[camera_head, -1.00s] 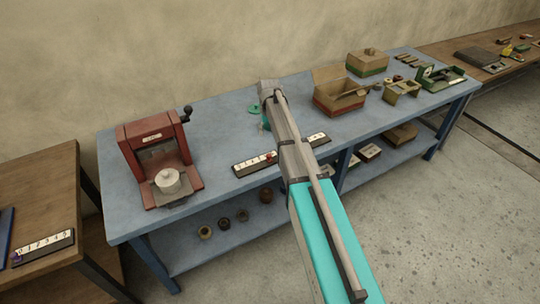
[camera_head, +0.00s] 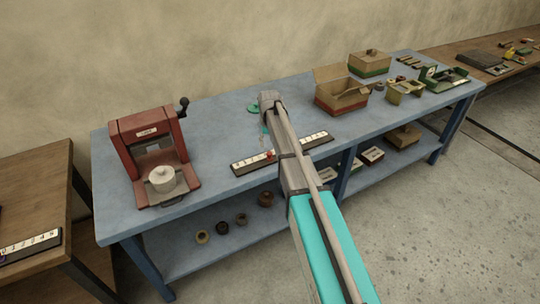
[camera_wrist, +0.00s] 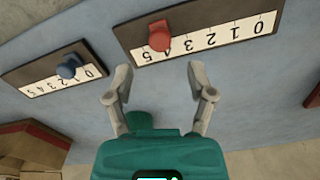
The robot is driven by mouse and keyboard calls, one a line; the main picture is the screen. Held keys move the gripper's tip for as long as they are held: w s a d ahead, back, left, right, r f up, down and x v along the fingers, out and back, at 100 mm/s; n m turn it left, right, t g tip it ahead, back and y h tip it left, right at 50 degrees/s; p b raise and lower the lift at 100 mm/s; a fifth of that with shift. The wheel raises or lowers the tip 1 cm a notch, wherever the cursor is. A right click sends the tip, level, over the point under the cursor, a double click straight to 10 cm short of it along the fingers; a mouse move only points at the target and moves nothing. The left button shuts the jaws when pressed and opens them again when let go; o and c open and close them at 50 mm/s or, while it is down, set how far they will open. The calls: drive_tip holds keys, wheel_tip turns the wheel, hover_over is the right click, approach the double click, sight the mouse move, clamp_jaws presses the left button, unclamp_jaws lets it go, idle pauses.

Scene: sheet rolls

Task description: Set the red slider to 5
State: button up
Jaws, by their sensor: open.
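The red slider (camera_wrist: 159,36) sits on a dark-framed scale (camera_wrist: 120,33) with numbers that appear upside down in the wrist view. Its 0 end is at the right, and the slider stands toward the opposite, left end. The red slider also shows in the head view (camera_head: 269,154), on the strip along the front of the blue table (camera_head: 215,125). My gripper (camera_wrist: 158,76) is open and empty, its fingertips apart and just short of the scale, with the slider between their lines.
A second scale with a blue slider (camera_wrist: 69,66) lies left of the red one in the wrist view. A cardboard box (camera_wrist: 30,148) is at lower left there. In the head view, a red press (camera_head: 148,155) stands left and an open box (camera_head: 341,92) stands right.

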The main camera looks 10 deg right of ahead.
sight(269, 152)
drive_tip(key=shift+f+b, duration=2.05)
drive_tip(key=shift+f, duration=0.3)
clamp_jaws()
